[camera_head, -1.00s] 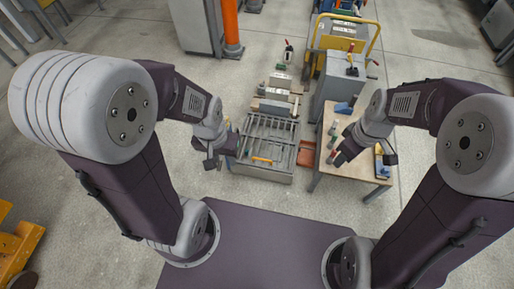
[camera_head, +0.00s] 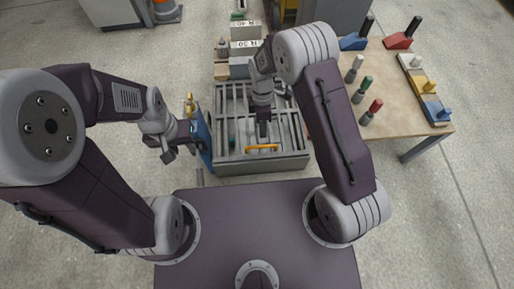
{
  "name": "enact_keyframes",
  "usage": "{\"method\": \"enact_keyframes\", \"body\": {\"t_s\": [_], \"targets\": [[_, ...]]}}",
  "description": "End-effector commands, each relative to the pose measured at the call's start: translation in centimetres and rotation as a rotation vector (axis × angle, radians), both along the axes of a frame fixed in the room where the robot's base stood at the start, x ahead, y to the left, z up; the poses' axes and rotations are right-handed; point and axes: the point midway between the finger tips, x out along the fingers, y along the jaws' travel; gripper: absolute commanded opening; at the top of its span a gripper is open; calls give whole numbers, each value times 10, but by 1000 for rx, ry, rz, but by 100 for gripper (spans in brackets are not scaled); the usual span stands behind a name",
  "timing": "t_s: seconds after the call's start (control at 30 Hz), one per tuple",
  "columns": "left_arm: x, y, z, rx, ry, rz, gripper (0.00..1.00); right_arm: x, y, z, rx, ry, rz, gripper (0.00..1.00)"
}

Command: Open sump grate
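The sump grate (camera_head: 288,128) is a grey barred metal frame lying flat on a low grey box, with a yellow-orange handle (camera_head: 262,148) on its near part. My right gripper (camera_head: 263,132) points down over the grate, just behind the handle. Its fingers are too small to tell whether they are open or shut, and I cannot tell whether it touches the bars. My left gripper (camera_head: 168,157) is to the left of the grate, apart from it, over the floor. Its fingers look spread and nothing shows between them.
A wooden table (camera_head: 388,98) with coloured blocks and several knobbed pegs stands on the right. A blue upright piece (camera_head: 203,137) is at the box's left side. Labelled blocks (camera_head: 245,48) line up behind the grate. Grey cabinets stand at the back. Floor at left is clear.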

Motion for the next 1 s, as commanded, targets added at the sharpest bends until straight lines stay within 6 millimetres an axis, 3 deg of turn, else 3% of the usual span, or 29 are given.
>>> {"method": "enact_keyframes", "body": {"t_s": [0.03,0.23,0.37,0.73,1.0], "targets": [[0,0,-10,0,-1,0,36,0,1,-10,0,0,3,36],[1,0,-8,0,-1,0,36,-1,2,-8,0,-1,5,36],[1,0,-17,0,-1,0,36,-3,2,-20,0,1,5,36],[0,0,-75,0,-1,0,36,-17,2,-92,-1,0,5,36],[1,0,-75,0,-1,0,36,-18,2,-95,0,-2,5,36]]}}
